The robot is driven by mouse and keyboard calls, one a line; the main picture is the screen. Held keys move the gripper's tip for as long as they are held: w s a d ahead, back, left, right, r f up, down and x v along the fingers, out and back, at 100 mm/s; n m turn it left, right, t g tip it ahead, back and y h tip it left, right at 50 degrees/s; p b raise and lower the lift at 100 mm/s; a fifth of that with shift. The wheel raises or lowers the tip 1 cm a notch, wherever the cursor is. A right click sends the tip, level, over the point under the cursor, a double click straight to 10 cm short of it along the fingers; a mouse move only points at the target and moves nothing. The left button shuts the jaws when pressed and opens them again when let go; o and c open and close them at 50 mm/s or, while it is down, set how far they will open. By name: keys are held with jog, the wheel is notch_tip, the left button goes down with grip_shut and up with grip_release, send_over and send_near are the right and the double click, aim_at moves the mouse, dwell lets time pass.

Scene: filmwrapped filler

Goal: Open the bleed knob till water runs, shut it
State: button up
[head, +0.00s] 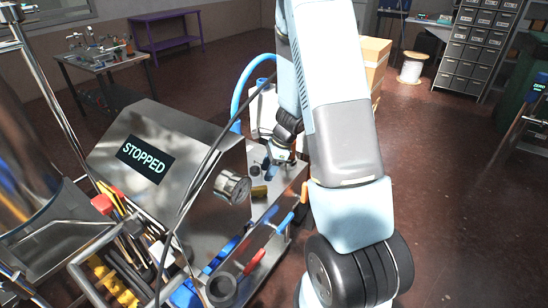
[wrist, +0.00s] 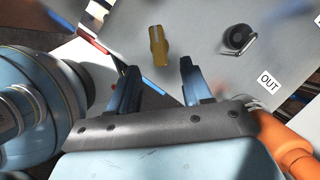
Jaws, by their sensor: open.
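In the wrist view my gripper (wrist: 160,66) is open, its two dark fingers apart with nothing between them. A brass-yellow fitting (wrist: 158,45) stands on the grey metal surface just beyond the fingertips, apart from them. To its right is a round black knob (wrist: 238,38) with a bright metal loop or lever. I cannot tell which of these is the bleed knob. An OUT label (wrist: 269,81) lies right of and below the black knob. In the head view the brass fitting (head: 259,190) sits on the steel ledge below my gripper (head: 272,168). No running water shows.
A sloped steel panel with a STOPPED screen (head: 143,158) stands left of my arm. A round metal cylinder (head: 232,186) juts from its side. Blue hose (head: 247,88) and a dark cable cross nearby. Tools (head: 115,280) crowd the lower left. Floor to the right is clear.

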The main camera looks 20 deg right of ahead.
jog(key=shift+v, duration=2.75)
jog(key=shift+w, duration=0.1)
jog(key=s+a+r+n+t, duration=0.1)
jog(key=s+a+r+n, duration=0.3)
jog(key=r, duration=0.5)
jog(key=s+a+r+n, duration=0.1)
jog(key=s+r+n, duration=0.4)
jog(key=r, duration=0.5)
jog(key=s+r+n+t+h, duration=0.3)
jog(key=s+r+n, duration=0.8)
jog(key=s, duration=0.4)
jog(key=shift+r+t+h, duration=0.15)
jog(key=shift+t+h, duration=0.25)
jog(key=shift+h, duration=0.3)
jog(key=shift+a, duration=0.15)
jog(key=shift+c, duration=0.4)
